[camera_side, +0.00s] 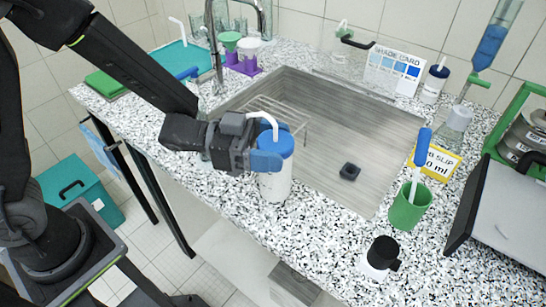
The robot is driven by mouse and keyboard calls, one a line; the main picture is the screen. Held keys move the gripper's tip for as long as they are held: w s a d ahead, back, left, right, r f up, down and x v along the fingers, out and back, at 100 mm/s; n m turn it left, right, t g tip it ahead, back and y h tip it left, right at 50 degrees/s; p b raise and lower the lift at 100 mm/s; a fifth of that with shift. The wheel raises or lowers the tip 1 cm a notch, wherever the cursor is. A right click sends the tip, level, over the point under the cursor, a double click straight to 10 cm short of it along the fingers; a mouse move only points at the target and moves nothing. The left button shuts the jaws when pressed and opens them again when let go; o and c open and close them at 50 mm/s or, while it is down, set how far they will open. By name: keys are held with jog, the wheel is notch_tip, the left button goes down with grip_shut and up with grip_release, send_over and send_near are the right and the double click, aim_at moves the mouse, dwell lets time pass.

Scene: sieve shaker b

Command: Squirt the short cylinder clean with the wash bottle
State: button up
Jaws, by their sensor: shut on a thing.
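The wash bottle (275,184) is white with a blue cap and a bent white spout. It stands upright at the front edge of the sink, on or just above the speckled counter. My gripper (266,160) reaches in from the left and is shut on the bottle just below its cap. The blue finger pads hide part of the bottle's upper body. I cannot tell which thing is the short cylinder. Clear glassware (222,22) stands partly hidden behind the tap at the back left.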

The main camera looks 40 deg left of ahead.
jog(key=shift+t, duration=0.4)
jog(key=r, duration=0.4)
jog(key=w+r, duration=0.1)
jog(key=r, duration=0.1)
jog(key=shift+a+r, duration=0.3)
jog(key=shift+a, duration=0.1)
jog(key=w+a+r+n+t+y, duration=0.4)
jog(key=a+r+n+t+y, duration=0.1)
jog(key=a+r, duration=0.4)
jog(key=shift+w+n+t+y, duration=0.2)
jog(key=shift+n+t+y, duration=0.2)
jog(key=shift+t+y, duration=0.1)
jog(key=shift+f, duration=0.15)
jog(key=shift+f, duration=2.45)
jog(key=shift+c, duration=0.8)
